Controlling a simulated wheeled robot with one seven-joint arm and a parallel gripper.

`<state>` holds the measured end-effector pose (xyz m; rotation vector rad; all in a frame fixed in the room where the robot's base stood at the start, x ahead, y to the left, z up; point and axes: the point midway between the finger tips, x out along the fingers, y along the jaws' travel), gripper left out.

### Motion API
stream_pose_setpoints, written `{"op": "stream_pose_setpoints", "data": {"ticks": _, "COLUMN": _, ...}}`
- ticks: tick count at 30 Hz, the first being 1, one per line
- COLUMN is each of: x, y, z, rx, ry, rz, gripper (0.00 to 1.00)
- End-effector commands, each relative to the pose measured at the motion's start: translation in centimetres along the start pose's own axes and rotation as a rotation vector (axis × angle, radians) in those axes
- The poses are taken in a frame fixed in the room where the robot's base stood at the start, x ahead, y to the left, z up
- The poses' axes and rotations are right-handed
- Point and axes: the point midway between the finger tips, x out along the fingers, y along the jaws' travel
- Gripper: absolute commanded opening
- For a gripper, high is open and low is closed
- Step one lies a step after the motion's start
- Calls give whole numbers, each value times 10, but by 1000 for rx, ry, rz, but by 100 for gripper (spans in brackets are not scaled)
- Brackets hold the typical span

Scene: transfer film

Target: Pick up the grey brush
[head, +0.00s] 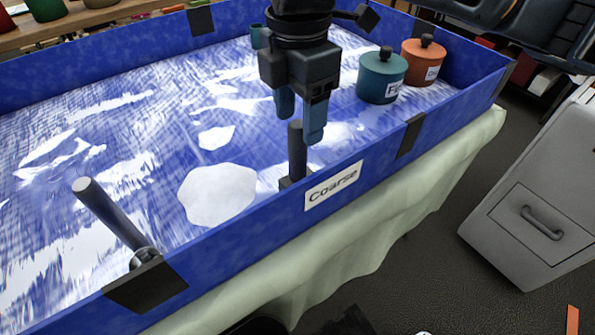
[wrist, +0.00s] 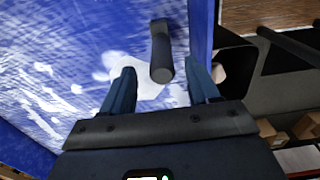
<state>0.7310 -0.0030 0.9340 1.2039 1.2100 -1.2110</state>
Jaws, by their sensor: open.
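A dark grey upright handle (head: 296,150), which looks like the grey brush, stands on a dark base inside the blue tray (head: 60,92), by the wall with the "Coarse" label. My gripper (head: 300,118) is open, pointing down over this handle. In the wrist view the handle (wrist: 161,58) shows between the two fingers (wrist: 163,74), apart from both.
White powder patches (head: 217,193) lie on the tray floor. A teal lidded pot (head: 382,76) and an orange lidded pot (head: 423,62) stand at the tray's right end. The tray walls rise beside the handle. A grey cabinet (head: 540,190) stands at right.

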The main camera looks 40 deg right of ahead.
Motion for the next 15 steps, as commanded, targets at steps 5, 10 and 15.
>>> {"op": "stream_pose_setpoints", "data": {"ticks": 5, "x": 19, "y": -1, "z": -1, "rx": 0, "ry": 1, "rz": 0, "gripper": 60}}
{"op": "stream_pose_setpoints", "data": {"ticks": 10, "x": 44, "y": -2, "z": -3, "rx": 0, "ry": 3, "rz": 0, "gripper": 60}}
{"op": "stream_pose_setpoints", "data": {"ticks": 15, "x": 59, "y": -2, "z": -3, "rx": 0, "ry": 3, "rz": 2, "gripper": 60}}
